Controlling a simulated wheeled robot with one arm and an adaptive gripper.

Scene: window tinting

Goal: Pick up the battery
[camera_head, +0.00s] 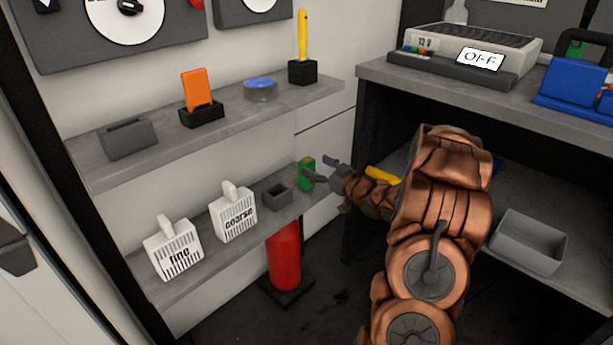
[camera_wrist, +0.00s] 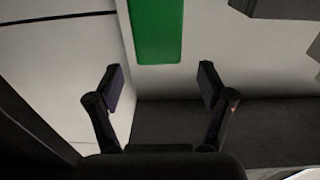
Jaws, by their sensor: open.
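The battery appears to be the small green block (camera_head: 305,172) standing upright at the right end of the lower wall shelf. In the wrist view the green block (camera_wrist: 156,30) shows at the top centre, beyond the fingers and roughly in line with the gap between them. My gripper (camera_head: 323,169) is at the shelf's right end, just right of the block. The wrist view shows my gripper (camera_wrist: 161,84) open, with nothing between its fingers. In the head view one finger overlaps the block's lower edge; I cannot tell whether they touch.
A small dark open box (camera_head: 278,196) sits left of the block, then white containers marked coarse (camera_head: 233,216) and fine (camera_head: 174,250). The upper shelf (camera_head: 228,114) runs above. A red cylinder (camera_head: 284,256) stands below. The workbench (camera_head: 480,99) is at the right.

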